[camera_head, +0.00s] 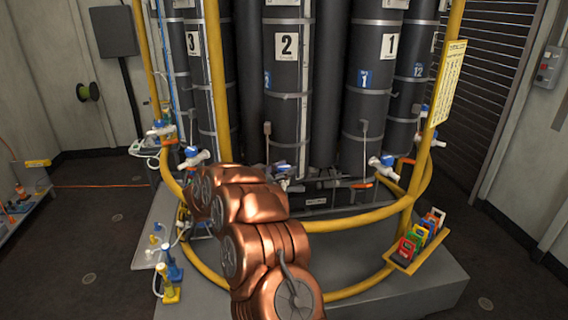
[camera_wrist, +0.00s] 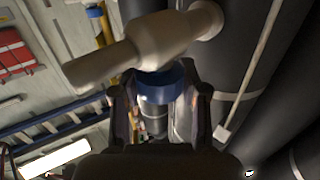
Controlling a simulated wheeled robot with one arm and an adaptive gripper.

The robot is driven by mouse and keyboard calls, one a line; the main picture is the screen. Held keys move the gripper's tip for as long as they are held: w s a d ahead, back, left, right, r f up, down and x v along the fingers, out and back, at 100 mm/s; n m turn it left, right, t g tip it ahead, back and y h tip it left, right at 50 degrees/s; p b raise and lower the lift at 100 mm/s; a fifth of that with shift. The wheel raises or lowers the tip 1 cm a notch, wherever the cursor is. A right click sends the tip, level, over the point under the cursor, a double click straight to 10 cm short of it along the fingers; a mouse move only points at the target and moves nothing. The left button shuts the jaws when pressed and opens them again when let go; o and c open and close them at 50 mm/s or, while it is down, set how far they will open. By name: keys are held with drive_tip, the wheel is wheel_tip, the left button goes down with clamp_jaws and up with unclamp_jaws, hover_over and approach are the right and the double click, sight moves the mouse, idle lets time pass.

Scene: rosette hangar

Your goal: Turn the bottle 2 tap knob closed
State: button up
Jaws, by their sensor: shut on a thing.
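Bottle 2 (camera_head: 286,90) is a tall dark cylinder with a white "2" label, in the middle of the head view. Its white tap (camera_head: 284,183) sits low in front and is mostly hidden behind my copper arm. In the wrist view the white tap body (camera_wrist: 145,48) fills the top, tilted across the picture. The blue tap knob (camera_wrist: 165,80) lies below it, between the fingers of my gripper (camera_wrist: 160,98). My gripper is shut on this knob. The head view does not show the fingers. The knob's turn angle cannot be told.
A yellow tubular rail (camera_head: 355,220) curves around the bottles, with upright posts. Bottle 3 (camera_head: 195,80) stands left and bottle 1 (camera_head: 372,80) right, each with a similar white tap. Colored tags (camera_head: 422,236) stand on a yellow shelf at right. Dark floor (camera_head: 95,215) lies open at left.

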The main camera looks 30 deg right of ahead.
drive_tip(key=shift+r+m+g+p, duration=0.1)
drive_tip(key=shift+m+g+p, duration=0.6)
drive_tip(key=shift+g, duration=0.4)
drive_tip(key=shift+m+g+p, duration=0.35)
drive_tip(key=shift+m+g, duration=0.15)
drive_tip(key=shift+g, duration=0.3)
drive_tip(key=o, duration=1.2)
drive_tip(key=shift+c, duration=0.2)
drive_tip(key=w+a, duration=0.1)
drive_tip(key=a, duration=1.1)
